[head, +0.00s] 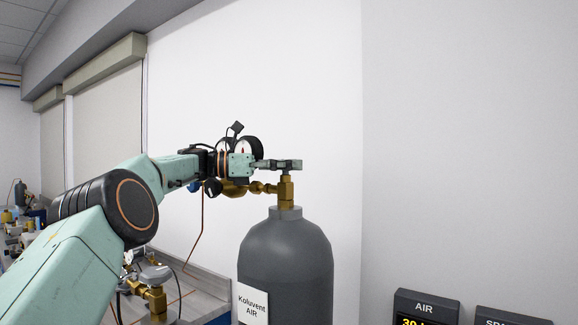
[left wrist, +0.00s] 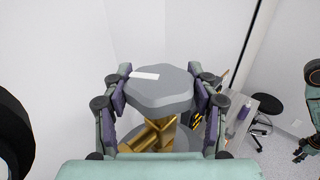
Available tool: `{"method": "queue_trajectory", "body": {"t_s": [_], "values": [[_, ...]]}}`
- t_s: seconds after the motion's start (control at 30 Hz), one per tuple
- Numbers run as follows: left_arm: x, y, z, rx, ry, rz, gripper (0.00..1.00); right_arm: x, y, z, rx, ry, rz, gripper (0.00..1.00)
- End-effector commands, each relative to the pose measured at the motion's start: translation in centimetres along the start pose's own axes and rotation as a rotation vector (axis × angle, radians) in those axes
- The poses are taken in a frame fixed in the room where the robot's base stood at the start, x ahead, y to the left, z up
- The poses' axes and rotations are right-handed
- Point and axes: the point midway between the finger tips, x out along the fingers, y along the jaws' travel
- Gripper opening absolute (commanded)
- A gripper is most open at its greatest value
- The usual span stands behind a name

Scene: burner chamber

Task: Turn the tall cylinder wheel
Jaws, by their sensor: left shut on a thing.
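The tall grey cylinder (head: 285,255), labelled "Koluvent AIR", stands upright in the middle of the head view. A brass valve (head: 286,188) rises from its neck, with a grey wheel (head: 292,163) on top. My left gripper (head: 276,164) reaches in level from the left and is shut on the wheel. In the left wrist view the grey lobed wheel (left wrist: 160,92), with a white mark on top, sits between the two fingers, one on each side. At that view's right edge is part of my right arm's gripper (left wrist: 305,148), cut off by the frame.
Two round gauges (head: 244,148) stand behind my left wrist, partly hidden by it. A bench (head: 200,290) with a smaller brass valve (head: 152,295) is at lower left. Dark display boxes (head: 427,308) are at lower right. A dark stool (left wrist: 293,103) stands beyond.

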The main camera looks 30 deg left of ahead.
Motion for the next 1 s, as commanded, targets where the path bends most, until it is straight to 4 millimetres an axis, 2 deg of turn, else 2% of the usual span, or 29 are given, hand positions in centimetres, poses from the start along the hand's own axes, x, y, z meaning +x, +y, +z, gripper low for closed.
{"method": "queue_trajectory", "body": {"t_s": [0.03, 0.17, 0.2, 0.47, 0.83, 1.0], "values": [[-0.2, 0.1, 0.7, 0.008, -0.013, 0.007, 0.27, 0.0, 0.0, 0.0, 0.000, 0.000, 0.000, 0.40], [-0.2, 0.1, 0.7, 0.008, -0.013, 0.007, 0.27, 0.0, 0.0, 0.0, 0.000, 0.000, 0.000, 0.40], [-0.2, 0.1, 0.7, 0.008, -0.013, 0.007, 0.60, 0.0, 0.0, 0.0, 0.000, 0.000, 0.000, 0.40], [-0.1, 0.0, 0.3, 0.004, -0.006, 0.004, 0.82, 0.0, 0.0, 0.0, 0.000, 0.000, 0.000, 0.40], [-0.3, 0.0, 0.1, 0.002, -0.003, 0.002, 0.83, 0.0, 0.0, 0.0, 0.000, 0.000, 0.000, 0.40], [-2.7, 0.1, 0.2, 0.002, -0.007, 0.005, 0.83, 0.0, 0.0, 0.0, 0.000, 0.000, 0.000, 0.40]]}}
